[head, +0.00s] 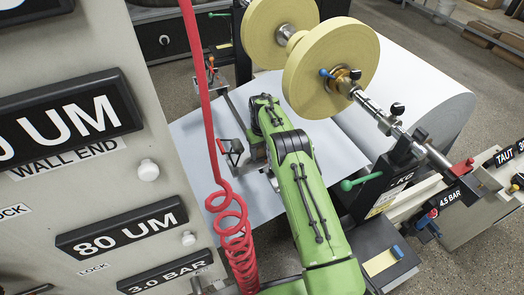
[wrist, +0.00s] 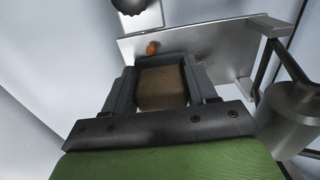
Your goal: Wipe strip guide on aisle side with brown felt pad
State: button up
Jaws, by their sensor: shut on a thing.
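In the wrist view my gripper (wrist: 160,72) is shut on the brown felt pad (wrist: 162,90), which sits in a dark holder between the fingers.
Cream rolls (head: 335,70) on a metal shaft stand right of my arm. A coiled red hose (head: 232,225) hangs to its left, beside the labelled panel (head: 70,190). A metal cylinder (wrist: 292,118) and dark bars stand close on the wrist view's right.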

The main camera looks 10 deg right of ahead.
jog(key=shift+f, duration=0.25)
jog(key=shift+r, duration=0.1)
jog(key=shift+s+a+b, duration=0.2)
jog(key=shift+a, duration=0.7)
jog(key=shift+s+a+b, duration=0.2)
jog(key=shift+a, duration=0.65)
jog(key=shift+w+d, duration=0.2)
jog(key=shift+d, duration=0.6)
jog(key=shift+w+d, duration=0.15)
jog(key=shift+d, duration=0.6)
jog(key=shift+s+a, duration=0.2)
jog(key=shift+a, duration=0.55)
jog(key=shift+s+a, duration=0.15)
jog(key=shift+a, duration=0.6)
jog(key=shift+w+d, duration=0.2)
jog(key=shift+d, duration=0.55)
jog(key=shift+w+d, duration=0.15)
jog(key=shift+d, duration=0.6)
jog(key=shift+d+r+p, duration=0.2)
jog(key=shift+r+p, duration=0.6)
jog(key=shift+r, duration=0.75)
